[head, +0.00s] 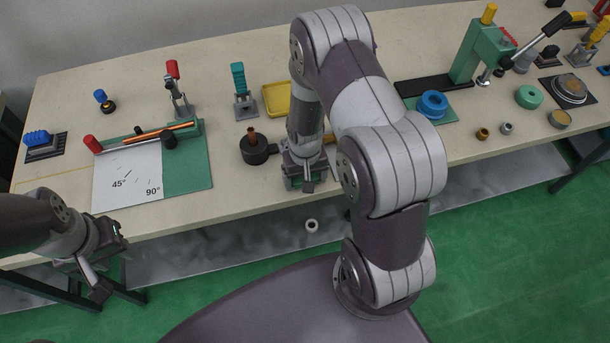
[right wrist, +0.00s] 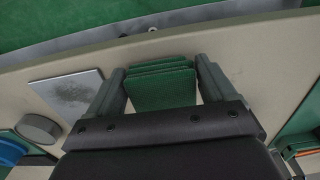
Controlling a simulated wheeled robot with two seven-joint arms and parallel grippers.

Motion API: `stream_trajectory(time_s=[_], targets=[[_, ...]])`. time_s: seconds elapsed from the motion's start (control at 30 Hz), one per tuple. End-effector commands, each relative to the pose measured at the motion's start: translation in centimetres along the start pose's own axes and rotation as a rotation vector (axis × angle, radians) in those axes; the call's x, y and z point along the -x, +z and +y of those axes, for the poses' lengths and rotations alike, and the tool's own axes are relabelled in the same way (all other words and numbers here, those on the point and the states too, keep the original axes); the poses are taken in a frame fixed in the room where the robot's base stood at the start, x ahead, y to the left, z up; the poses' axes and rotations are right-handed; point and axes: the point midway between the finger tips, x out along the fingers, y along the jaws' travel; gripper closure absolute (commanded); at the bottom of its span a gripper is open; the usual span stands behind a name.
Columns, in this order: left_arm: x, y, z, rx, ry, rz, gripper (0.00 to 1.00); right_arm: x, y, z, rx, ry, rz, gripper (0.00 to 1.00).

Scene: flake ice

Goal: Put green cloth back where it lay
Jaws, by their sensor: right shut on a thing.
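The green cloth (right wrist: 161,88) is a folded, layered stack between the two fingers of my right gripper (right wrist: 160,66) in the right wrist view. The fingers are shut on it from both sides. In the head view my right gripper (head: 304,182) is low over the front edge of the bench, and only a sliver of green shows at it. I cannot tell whether the cloth touches the bench top. My left gripper (head: 98,280) is in front of the bench at the left, away from the cloth; its jaw opening is unclear.
The bench (head: 240,215) holds a bending jig (head: 190,170), a dark round pot (head: 254,150), a yellow tray (head: 275,98), a teal-handled clamp (head: 241,90) and a green press (head: 478,50). A grey square plate (right wrist: 68,90) lies beside the gripper. My right arm hides part of the bench.

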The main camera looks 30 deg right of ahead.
Motion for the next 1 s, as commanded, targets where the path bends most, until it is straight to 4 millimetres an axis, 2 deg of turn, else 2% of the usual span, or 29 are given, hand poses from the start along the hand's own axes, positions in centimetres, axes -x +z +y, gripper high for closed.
stream_trajectory(time_s=[1.0], targets=[[-0.68, 0.08, 0.0, 0.0, 0.0, 0.0, 0.6, -0.93, -0.02, -0.01, 0.0, 0.0, 0.001, 0.4]])
